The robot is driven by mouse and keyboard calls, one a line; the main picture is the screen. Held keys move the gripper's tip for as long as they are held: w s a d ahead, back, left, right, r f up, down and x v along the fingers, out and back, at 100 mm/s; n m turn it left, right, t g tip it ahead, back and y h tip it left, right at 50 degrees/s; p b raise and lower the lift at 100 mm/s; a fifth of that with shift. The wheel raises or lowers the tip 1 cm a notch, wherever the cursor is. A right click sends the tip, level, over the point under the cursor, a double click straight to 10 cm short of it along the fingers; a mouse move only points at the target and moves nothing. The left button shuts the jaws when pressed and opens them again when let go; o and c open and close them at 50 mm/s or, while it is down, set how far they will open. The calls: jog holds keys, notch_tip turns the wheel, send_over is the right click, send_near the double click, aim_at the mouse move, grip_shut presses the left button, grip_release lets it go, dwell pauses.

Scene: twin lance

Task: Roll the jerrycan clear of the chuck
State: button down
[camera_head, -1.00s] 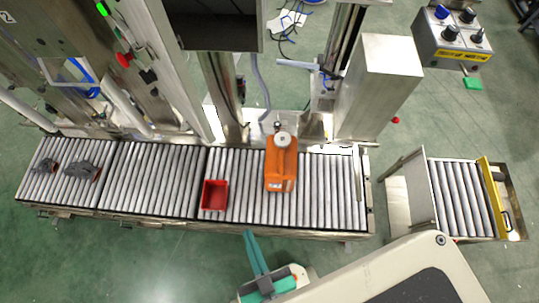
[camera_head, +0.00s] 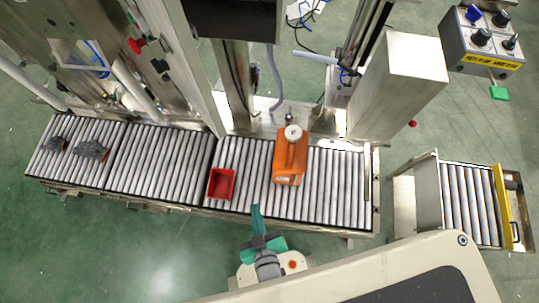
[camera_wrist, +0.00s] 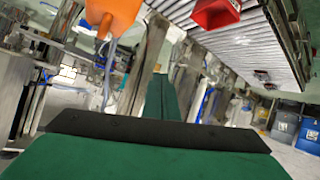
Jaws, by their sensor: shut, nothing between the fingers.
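The orange jerrycan (camera_head: 291,165) stands on the roller conveyor (camera_head: 330,197), with a round pale part of the chuck (camera_head: 293,133) over its far end. From above I cannot tell whether the two touch. The jerrycan also shows at the top of the wrist view (camera_wrist: 118,12), cut off by the frame. My gripper (camera_head: 256,212) has green fingers. It is shut and empty at the conveyor's near edge, to the left of the jerrycan and apart from it.
A red open bin (camera_head: 221,184) sits on the rollers left of the jerrycan. Dark grey pieces (camera_head: 90,149) lie at the far left. A metal column (camera_head: 400,85) stands behind at right. A separate roller section (camera_head: 468,203) lies beyond a gap. Rollers between bin and dark pieces are clear.

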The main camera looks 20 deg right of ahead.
jog(key=w+d+f+n+g+h, duration=0.1)
jog(key=w+f+n+g, duration=0.25)
jog(key=w+f, duration=0.55)
jog(key=w+d+f+n+g, duration=0.1)
jog(key=w+f+n+g, duration=0.25)
jog(key=w+f, duration=0.6)
jog(key=w+d+r+n+g+h, duration=0.1)
jog(key=w+d+r+n+g, duration=0.15)
jog(key=w, duration=0.35)
jog(key=w+d+r+n+g, duration=0.1)
jog(key=w+n+g, duration=0.1)
jog(key=w+g, duration=0.25)
jog(key=s+d+f, duration=0.2)
jog(key=d+f, duration=0.4)
jog(key=f, duration=0.3)
dwell(0.9)
jog(key=shift+f+m, duration=0.15)
jog(key=shift+m, duration=0.1)
